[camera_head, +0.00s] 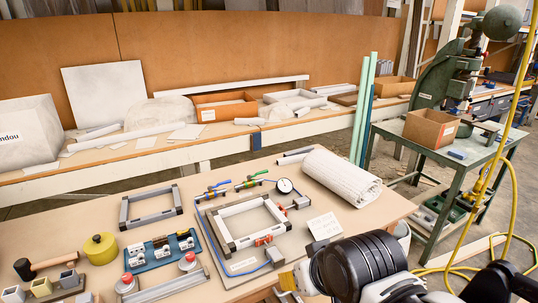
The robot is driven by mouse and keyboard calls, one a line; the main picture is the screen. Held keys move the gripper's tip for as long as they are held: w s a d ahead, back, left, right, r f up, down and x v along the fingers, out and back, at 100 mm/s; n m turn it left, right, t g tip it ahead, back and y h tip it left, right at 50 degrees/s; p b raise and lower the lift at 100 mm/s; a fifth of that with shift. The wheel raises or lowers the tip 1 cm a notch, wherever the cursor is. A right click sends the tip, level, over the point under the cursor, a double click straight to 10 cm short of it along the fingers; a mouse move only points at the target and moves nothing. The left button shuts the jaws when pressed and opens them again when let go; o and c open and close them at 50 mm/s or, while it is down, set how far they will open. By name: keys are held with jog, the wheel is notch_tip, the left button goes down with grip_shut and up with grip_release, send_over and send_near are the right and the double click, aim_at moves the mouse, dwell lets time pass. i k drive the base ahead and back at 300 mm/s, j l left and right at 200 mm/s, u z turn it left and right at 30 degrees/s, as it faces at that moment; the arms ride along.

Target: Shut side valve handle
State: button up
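A flat fixture board (213,246) lies on the near bench with a grey square frame (232,232) on it. Along its back edge, a pipe line carries one small valve with a blue handle (218,186) and another with a green handle (257,174). A round gauge (284,186) sits at the right end of this line. Which handle is the side valve's is not clear. My dark arm fills the lower right, near that corner, clear of the back valves. My gripper's fingers cannot be made out.
A white roll (341,177) and a white card (324,226) lie right of the board. A yellow pot (101,252) and a blue valve rack (161,250) stand left. The green fly press (446,75) and a yellow hose (484,180) are at right.

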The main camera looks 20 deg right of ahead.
aim_at(258, 174)
jog(key=i+z, duration=0.15)
jog(key=i, duration=0.6)
jog(key=i+l+u, duration=0.1)
jog(key=i+l, duration=0.2)
jog(key=l, duration=0.1)
